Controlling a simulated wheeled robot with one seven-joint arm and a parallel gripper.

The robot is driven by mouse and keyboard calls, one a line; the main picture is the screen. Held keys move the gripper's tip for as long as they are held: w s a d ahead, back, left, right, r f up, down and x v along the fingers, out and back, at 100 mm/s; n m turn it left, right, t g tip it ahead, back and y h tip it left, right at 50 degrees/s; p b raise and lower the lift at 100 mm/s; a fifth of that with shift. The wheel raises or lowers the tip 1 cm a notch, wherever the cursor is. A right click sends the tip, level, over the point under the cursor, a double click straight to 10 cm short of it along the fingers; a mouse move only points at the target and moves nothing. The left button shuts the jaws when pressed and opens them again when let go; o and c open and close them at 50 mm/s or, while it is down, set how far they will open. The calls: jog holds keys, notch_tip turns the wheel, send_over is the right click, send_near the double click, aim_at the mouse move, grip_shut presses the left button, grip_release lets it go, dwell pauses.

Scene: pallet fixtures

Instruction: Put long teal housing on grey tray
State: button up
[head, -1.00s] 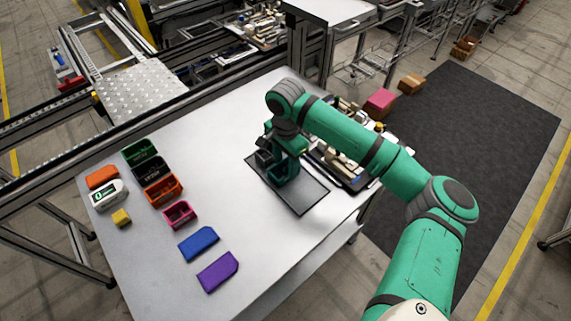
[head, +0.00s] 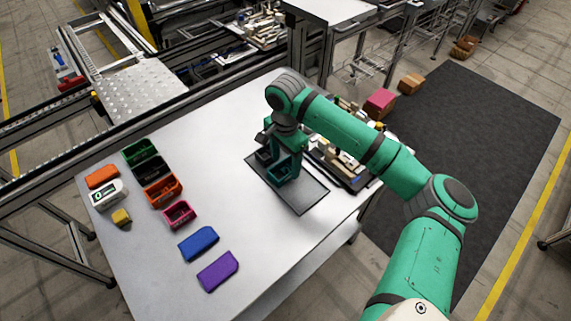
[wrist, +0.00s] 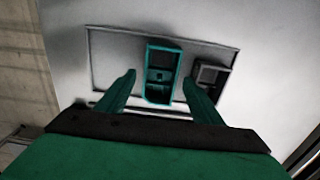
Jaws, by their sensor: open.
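The long teal housing (head: 285,174) sits on the grey tray (head: 308,197), towards the tray's far left part. The wrist view shows the housing (wrist: 163,72) from above, upright with its openings facing up, inside the tray outline (wrist: 112,32). My gripper (head: 283,150) is right above it. In the wrist view my gripper (wrist: 159,78) is open, with one teal finger at each side of the housing and a visible gap at both. The head view partly hides the fingertips behind my arm.
A dark grey housing (wrist: 210,75) stands on the tray, close beside the right finger. A parts-filled tray (head: 345,165) lies right of the grey tray. Coloured bins (head: 164,190), a blue block (head: 198,243) and a purple block (head: 218,271) are at left. The table between is clear.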

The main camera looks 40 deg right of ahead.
aim_at(285, 174)
notch_tip(285, 174, up, 11)
jog(key=shift+f, duration=0.2)
dwell(0.6)
